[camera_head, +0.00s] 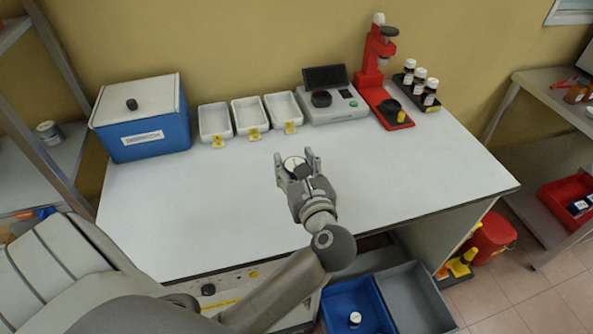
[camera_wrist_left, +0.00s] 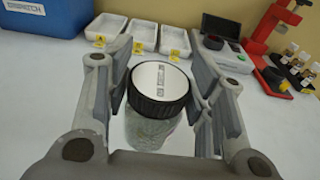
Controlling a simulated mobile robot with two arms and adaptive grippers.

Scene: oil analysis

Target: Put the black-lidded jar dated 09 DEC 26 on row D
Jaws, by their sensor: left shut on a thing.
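A clear jar with a black-rimmed lid and a pale printed top (camera_wrist_left: 158,85) stands between the fingers of my left gripper (camera_wrist_left: 160,95). The lid print is too small to read surely. In the head view the same jar (camera_head: 294,163) shows at the fingertips of my left gripper (camera_head: 297,165), over the middle of the white table. My left gripper is shut on this jar. I cannot tell whether the jar touches the table. My right gripper is not in view. No row marked D can be made out.
A blue box with a white lid (camera_head: 145,135) stands at the back left. The white table (camera_head: 420,160) is clear right of my gripper.

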